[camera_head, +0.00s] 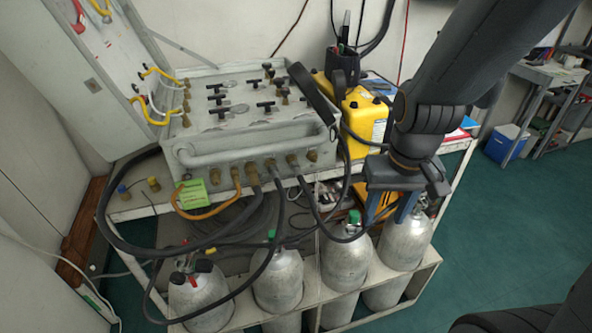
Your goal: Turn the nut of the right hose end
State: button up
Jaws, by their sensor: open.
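The grey air panel (250,130) stands on a bench, with a row of brass hose fittings along its front. The rightmost front fitting (312,156) appears to have no hose. A black hose end with its nut (293,161) is on the fitting just left of it. I cannot tell for sure which hose end is the right one in the task. My gripper (390,218) points down, open, in front of the bench at the right, over the rightmost grey cylinder (404,246). It is well right of the panel fittings. It partly hides that cylinder's valve, and nothing shows held.
More cylinders stand in the white rack, including one with a green top (346,262). Black hoses and an orange hose (207,214) loop before the panel. A yellow case (362,118) stands right of the panel. Green floor (500,240) is open at right.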

aim_at(294, 164)
jog(key=u, duration=0.5)
jog(key=k, duration=1.2)
jog(key=z, duration=0.05)
jog(key=i, duration=0.5)
jog(key=z, duration=0.45)
